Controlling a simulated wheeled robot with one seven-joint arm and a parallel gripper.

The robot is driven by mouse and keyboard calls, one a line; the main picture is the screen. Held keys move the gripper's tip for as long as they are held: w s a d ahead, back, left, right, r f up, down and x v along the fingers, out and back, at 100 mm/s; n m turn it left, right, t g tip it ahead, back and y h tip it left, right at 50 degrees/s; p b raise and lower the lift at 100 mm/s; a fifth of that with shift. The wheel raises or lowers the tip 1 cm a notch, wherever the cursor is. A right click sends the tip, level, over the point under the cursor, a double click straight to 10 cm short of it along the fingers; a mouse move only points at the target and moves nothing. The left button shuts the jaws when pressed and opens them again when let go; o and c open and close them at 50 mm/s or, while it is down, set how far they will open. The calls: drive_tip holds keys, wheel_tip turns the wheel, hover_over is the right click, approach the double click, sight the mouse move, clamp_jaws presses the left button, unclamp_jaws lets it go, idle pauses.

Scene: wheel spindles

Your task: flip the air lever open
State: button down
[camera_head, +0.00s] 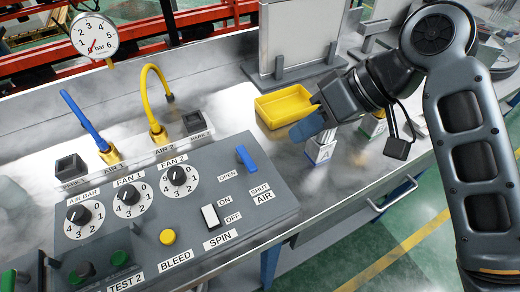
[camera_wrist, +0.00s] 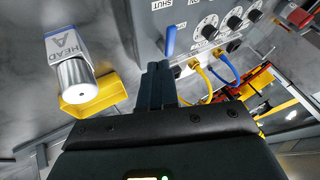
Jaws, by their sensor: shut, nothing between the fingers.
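The air lever (camera_head: 246,159) is a short blue bar on the right part of the grey control panel (camera_head: 205,180), beside the OPEN, SHUT and AIR labels. I cannot tell for sure which label it is set to. It also shows in the wrist view (camera_wrist: 171,41), just beyond my fingertips. My gripper (camera_head: 303,131) is to the right of the lever in the head view, raised above the bench and apart from the lever. In the wrist view its fingers (camera_wrist: 156,72) are together and empty, pointing towards the panel.
A yellow tray (camera_head: 262,113) lies behind my gripper. A block labelled A (camera_head: 320,151) stands below it. The white SPIN switch (camera_head: 210,217), yellow BLEED button (camera_head: 167,237) and several dials share the panel. Blue and yellow (camera_head: 145,92) air hoses rise behind it.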

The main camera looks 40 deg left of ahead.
sight(246, 162)
drive_tip(key=p+x, duration=0.1)
drive_tip(key=x, duration=0.9)
